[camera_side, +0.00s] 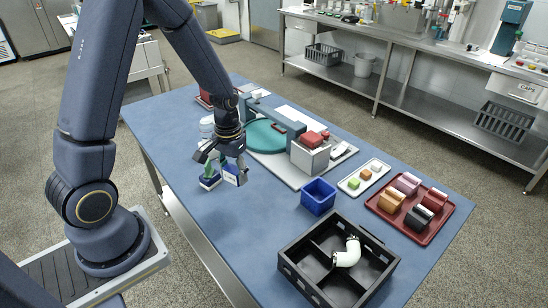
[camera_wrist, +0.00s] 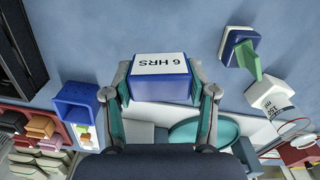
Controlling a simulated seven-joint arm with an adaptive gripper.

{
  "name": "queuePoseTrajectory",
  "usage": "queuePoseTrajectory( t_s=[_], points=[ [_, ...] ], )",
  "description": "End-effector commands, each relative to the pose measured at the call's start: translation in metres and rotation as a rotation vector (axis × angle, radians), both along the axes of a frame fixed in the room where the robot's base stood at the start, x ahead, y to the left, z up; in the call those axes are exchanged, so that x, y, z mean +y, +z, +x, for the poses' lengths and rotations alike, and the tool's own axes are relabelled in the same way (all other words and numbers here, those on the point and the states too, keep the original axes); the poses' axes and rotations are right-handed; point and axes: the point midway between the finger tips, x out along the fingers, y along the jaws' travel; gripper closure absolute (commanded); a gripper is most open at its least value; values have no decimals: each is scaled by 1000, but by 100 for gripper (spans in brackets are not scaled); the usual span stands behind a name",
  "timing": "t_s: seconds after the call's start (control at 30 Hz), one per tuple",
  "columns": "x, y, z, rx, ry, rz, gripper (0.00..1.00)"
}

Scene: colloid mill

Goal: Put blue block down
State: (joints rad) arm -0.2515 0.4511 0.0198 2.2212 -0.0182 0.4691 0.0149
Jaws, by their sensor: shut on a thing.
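The blue block (camera_wrist: 160,90) has a white top face printed "6 HRS" in the wrist view. My gripper (camera_wrist: 162,78) is shut on it, with one finger against each side. In the side view, my gripper (camera_side: 222,166) points down over the left-middle part of the blue table, and the block (camera_side: 231,176) shows small and partly covered between the fingers. I cannot tell whether its underside touches the table. A blue-and-white piece with a green handle (camera_side: 209,181) stands close by on the left; it also shows in the wrist view (camera_wrist: 240,50).
The blue table (camera_side: 240,225) is clear in front of my gripper. A blue bin (camera_side: 318,198), a black divided crate (camera_side: 310,262) with a white elbow pipe, and a red tray (camera_side: 385,207) with blocks are to the right. The grey machine (camera_side: 309,157) and a white bottle (camera_side: 207,127) stand behind.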

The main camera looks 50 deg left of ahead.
Motion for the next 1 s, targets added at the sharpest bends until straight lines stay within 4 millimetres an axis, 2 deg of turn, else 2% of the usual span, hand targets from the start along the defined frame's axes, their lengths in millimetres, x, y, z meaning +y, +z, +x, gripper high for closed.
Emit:
queuePoseTrajectory(
  t_s=[0.03,0.2,0.33,0.43,0.5,0.9,1.0],
  points=[
    [-22,-5,1,3,-23,-1,77],
    [-85,-17,-6,4,-128,-1,77],
    [-114,-21,-12,1,-224,0,77],
    [-124,-26,-14,2,-260,0,77],
    [-126,-37,-15,5,-269,0,77],
    [-126,-93,-14,4,-270,0,77],
    [-126,-101,-14,1,-270,0,77]
  ],
)
